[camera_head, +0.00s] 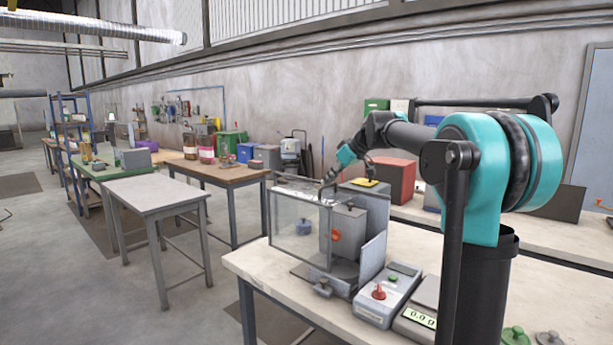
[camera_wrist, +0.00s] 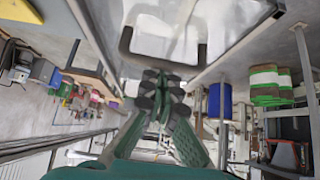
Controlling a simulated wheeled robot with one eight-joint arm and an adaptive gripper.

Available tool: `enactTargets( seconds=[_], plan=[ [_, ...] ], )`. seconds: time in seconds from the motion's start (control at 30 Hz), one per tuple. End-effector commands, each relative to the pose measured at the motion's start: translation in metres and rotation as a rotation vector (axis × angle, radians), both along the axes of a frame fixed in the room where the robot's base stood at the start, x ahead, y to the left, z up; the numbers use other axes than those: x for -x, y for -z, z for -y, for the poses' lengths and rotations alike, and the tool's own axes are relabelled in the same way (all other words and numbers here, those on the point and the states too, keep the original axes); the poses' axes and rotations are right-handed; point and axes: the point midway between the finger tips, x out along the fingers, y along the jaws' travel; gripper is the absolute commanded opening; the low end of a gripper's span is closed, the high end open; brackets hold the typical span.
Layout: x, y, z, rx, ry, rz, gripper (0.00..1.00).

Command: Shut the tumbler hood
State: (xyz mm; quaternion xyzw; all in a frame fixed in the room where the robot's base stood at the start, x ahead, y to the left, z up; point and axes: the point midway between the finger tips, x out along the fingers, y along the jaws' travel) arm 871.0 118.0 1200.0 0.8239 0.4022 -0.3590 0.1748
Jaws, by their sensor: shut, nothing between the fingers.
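The tumbler hood (camera_head: 298,228) is a clear, thin-framed box-like cover at the left side of the grey machine (camera_head: 350,220) on the near bench. I cannot tell how far it stands open. In the wrist view, the hood's clear panel (camera_wrist: 225,22) fills the top, with a dark U-shaped handle (camera_wrist: 127,40) on it. In the head view my arm reaches over the machine's far side, and the fingertips are small and hard to make out near the hood's top.
A control box with a red knob (camera_head: 379,292) and a scale with a lit display (camera_head: 419,317) stand right of the machine. Green-knobbed weights (camera_head: 515,335) lie at the front edge. A red box (camera_head: 393,180) stands behind. A bare grey table (camera_head: 155,192) is at left.

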Motion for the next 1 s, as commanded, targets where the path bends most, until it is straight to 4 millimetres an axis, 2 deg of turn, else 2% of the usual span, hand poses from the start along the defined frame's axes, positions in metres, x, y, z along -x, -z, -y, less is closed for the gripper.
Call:
enactTargets(
  seconds=[0.03,0.2,0.4,0.63,1.0],
  plan=[
    [0.01,0.0,0.015,0.0,0.004,0.0,0.0],
    [0.038,0.0,0.051,0.0,0.004,0.0,0.0],
    [0.061,0.0,0.079,0.001,0.002,0.0,0.0],
    [0.072,0.0,0.093,0.0,0.001,0.001,0.0],
    [0.074,0.001,0.096,0.006,0.0,-0.003,0.0]
  ],
)
